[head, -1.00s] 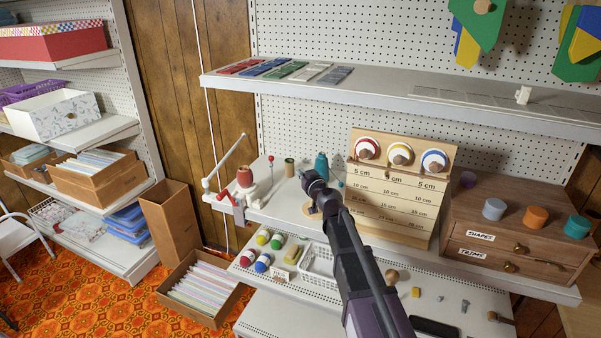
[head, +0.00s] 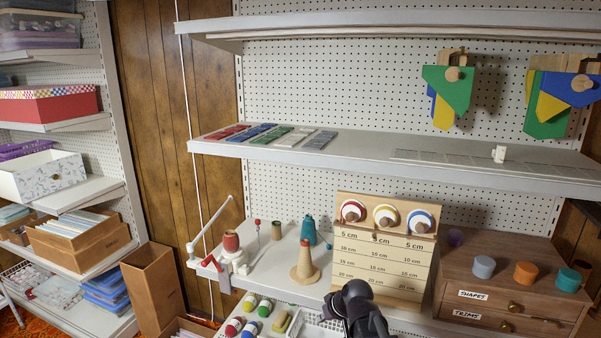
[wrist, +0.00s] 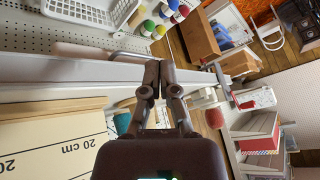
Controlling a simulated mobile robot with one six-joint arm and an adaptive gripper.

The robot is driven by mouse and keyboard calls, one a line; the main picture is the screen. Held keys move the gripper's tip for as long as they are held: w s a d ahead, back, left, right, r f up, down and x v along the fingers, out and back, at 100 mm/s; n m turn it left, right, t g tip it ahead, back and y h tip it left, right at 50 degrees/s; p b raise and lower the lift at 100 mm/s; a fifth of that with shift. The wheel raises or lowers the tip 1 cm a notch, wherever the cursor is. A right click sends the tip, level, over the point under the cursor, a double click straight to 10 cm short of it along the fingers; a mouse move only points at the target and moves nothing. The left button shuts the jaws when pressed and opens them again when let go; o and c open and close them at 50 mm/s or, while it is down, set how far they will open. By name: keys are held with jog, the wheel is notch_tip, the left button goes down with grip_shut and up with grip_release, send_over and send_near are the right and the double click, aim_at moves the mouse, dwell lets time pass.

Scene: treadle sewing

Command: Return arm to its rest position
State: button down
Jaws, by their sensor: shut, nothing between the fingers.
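My gripper (head: 352,298) is at the bottom middle of the head view, in front of the lower part of the wooden ribbon board (head: 383,250). It is shut and empty. Most of my arm is below the picture edge. In the wrist view the dark fingers of my gripper (wrist: 161,88) point up the picture with nothing between them. The board marked 20 cm (wrist: 50,150) shows at the lower left there, beside my gripper.
A wooden cone (head: 305,264), a teal spool (head: 308,229) and a red spool on a stand (head: 231,243) stand on the shelf left of the board. A drawer cabinet (head: 518,241) stands right. An upper shelf (head: 360,159) runs above.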

jog(key=s+d+f+m+g+h, duration=0.3)
jog(key=s+d+m+g+h, duration=0.1)
jog(key=s+d, duration=0.7)
jog(key=shift+s+m+g+h, duration=0.3)
jog(key=shift+s+g+h, duration=0.1)
jog(key=shift+s, duration=0.55)
dwell(0.8)
